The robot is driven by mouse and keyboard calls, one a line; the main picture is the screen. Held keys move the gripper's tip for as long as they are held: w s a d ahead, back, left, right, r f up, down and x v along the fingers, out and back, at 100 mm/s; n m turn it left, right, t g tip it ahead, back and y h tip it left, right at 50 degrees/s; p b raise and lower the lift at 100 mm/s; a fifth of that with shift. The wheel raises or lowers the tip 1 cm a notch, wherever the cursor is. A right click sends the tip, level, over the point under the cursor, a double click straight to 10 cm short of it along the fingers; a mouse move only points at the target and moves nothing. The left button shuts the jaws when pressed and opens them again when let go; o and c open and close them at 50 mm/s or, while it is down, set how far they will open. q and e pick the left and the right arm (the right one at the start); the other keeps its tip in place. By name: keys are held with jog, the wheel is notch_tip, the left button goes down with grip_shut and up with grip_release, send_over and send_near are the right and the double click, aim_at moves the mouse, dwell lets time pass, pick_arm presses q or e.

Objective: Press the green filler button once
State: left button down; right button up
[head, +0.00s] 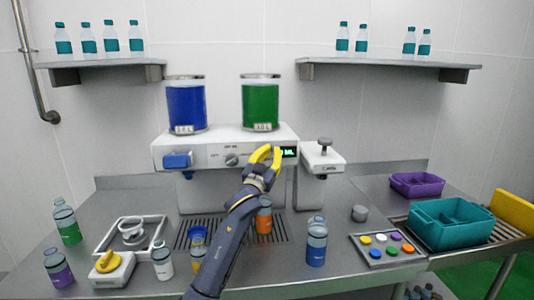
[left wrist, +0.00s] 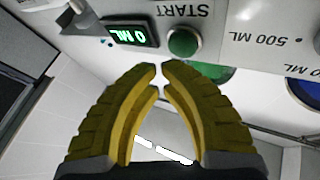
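The round green button (left wrist: 183,42) sits on the white filler panel, beside the word START and a display (left wrist: 132,32) reading 0 ML, all upside down in the left wrist view. My left gripper (left wrist: 160,72) is in front of the panel, its yellow fingertips brought together with only a sliver between them and nothing held. The tips appear just short of the button; contact does not show. In the head view, my left gripper (head: 268,150) covers the button on the filler machine (head: 210,152). My right gripper is not in view.
An orange-labelled bottle (head: 264,222) stands on the drip grate below my left arm. Blue (head: 186,105) and green (head: 260,105) tanks stand on the machine. A capping unit (head: 321,158) is to its right. Several bottles stand on the front counter.

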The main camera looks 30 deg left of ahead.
pick_arm(q)
jog(key=shift+w+a, duration=0.55)
jog(key=shift+w, duration=0.15)
dwell(1.8)
jog(key=shift+s+d, duration=0.1)
jog(key=shift+s, duration=0.05)
jog(key=shift+s+d, duration=0.45)
jog(key=shift+s, duration=0.1)
dwell(0.4)
jog(key=shift+s+d, duration=1.6)
jog(key=shift+s, duration=0.3)
